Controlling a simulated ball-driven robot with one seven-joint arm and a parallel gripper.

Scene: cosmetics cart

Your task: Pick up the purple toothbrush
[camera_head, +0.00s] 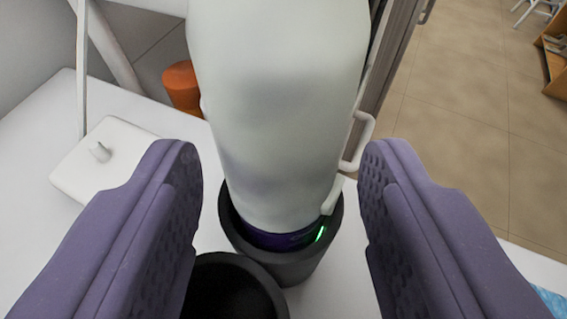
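My gripper (281,165) is open, with its two purple padded fingers spread wide. A large pale white tube-like object (280,100) stands between and beyond them, with clear gaps on both sides. Its purple lower end (272,240) sits inside a dark cup (290,270). A thin white piece with a bright green strip (320,233) shows at the cup's right inner side; I cannot tell what it is. I cannot make out a purple toothbrush for certain; the large pale object hides what is behind it.
A second dark cup (270,283) stands in front, partly cut off; its inside looks dark. Tiled floor lies to the right.

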